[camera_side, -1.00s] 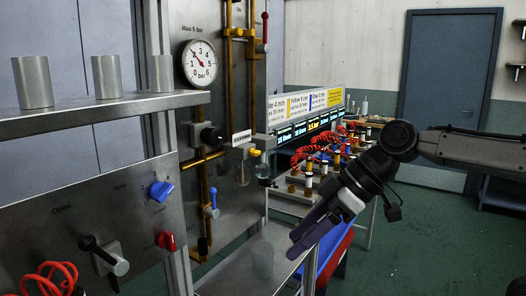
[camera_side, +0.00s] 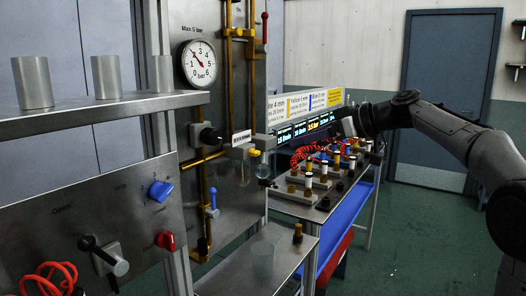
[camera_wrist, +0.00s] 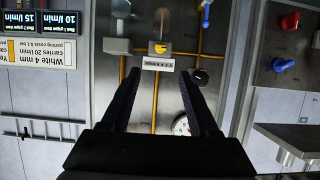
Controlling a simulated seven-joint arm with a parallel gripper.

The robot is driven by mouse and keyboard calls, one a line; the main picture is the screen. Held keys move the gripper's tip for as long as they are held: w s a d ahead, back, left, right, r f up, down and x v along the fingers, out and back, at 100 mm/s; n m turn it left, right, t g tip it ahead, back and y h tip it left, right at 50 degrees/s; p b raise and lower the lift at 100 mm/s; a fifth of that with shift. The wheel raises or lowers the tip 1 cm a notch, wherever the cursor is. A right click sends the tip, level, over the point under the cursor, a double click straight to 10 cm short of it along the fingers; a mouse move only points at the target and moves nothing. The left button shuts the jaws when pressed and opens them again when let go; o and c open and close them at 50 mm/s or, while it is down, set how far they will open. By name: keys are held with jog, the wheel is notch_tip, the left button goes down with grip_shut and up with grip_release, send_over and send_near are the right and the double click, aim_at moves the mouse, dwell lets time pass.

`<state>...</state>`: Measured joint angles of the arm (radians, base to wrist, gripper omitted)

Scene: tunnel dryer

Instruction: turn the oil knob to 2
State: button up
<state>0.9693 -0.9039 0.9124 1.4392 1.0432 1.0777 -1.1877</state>
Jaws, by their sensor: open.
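A small yellow knob (camera_side: 253,152) sits on top of the unit with clear bowls on the upright steel panel; I take it for the oil knob, though no label on it is readable. It also shows in the wrist view (camera_wrist: 160,48), beyond and between my fingertips. My gripper (camera_wrist: 160,75) is open and empty, with its fingers pointing toward the panel, apart from the knob. In the side view its fingers are hard to make out against the dark background. The knob's number marks are too small to read.
A black knob (camera_side: 211,136) and a pressure gauge (camera_side: 199,63) are beside the unit. A blue knob (camera_side: 161,191) and a red knob (camera_side: 166,240) are on the front panel. A clear cup (camera_side: 263,258) stands on the low shelf. Red coiled hoses (camera_side: 310,150) lie on the bench behind.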

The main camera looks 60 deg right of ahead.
aim_at(258, 152)
jog(key=x, duration=1.2)
jog(key=shift+w+f, duration=0.2)
jog(key=shift+w, duration=0.15)
grip_shut()
